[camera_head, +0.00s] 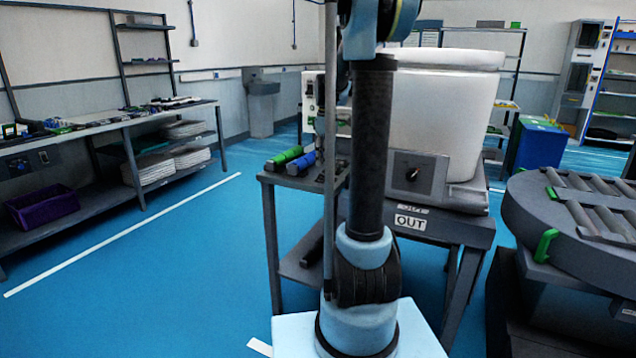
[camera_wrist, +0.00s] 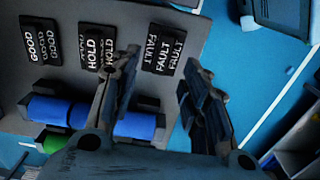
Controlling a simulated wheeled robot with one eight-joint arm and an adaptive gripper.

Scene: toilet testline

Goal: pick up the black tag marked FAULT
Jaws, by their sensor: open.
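The black tag marked FAULT (camera_wrist: 166,48) lies on a grey surface in the wrist view, at the right end of a row of black tags. I cannot tell the height of the fingertips above the surface. In the head view I cannot make out the tags; my arm covers part of that area.
Blue rolls (camera_wrist: 55,110) and a green roll (camera_wrist: 55,143) lie near the tags, partly behind my gripper. Blue floor at left is clear.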

